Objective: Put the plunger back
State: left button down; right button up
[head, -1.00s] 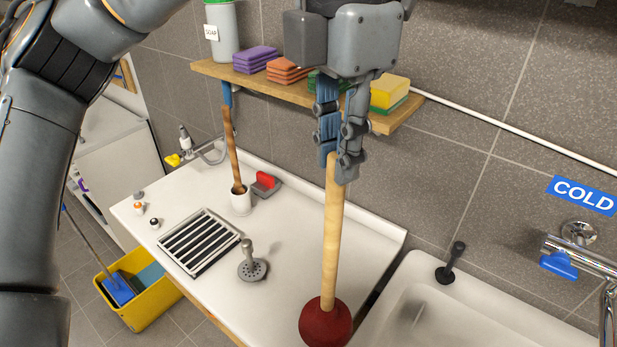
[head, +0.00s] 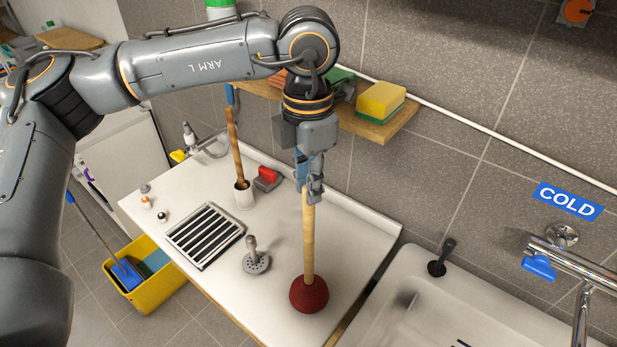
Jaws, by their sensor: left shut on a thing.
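The plunger has a pale wooden handle (head: 308,240) and a dark red rubber cup (head: 309,295). It is upright in the head view, its cup over the right part of the white counter (head: 215,285). I cannot tell for sure whether the cup touches the counter. My left gripper (head: 310,192) is shut on the top end of the handle, coming down from above. My right gripper is not in view.
A shelf (head: 385,128) with sponges (head: 381,100) hangs behind. The sink (head: 440,300) lies right.

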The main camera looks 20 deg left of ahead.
pick_arm(q)
jog(key=shift+f, duration=0.35)
jog(key=shift+f+b, duration=0.25)
jog(key=shift+b, duration=0.05)
jog(key=c, duration=1.2)
grip_release()
jog(key=shift+r, duration=0.1)
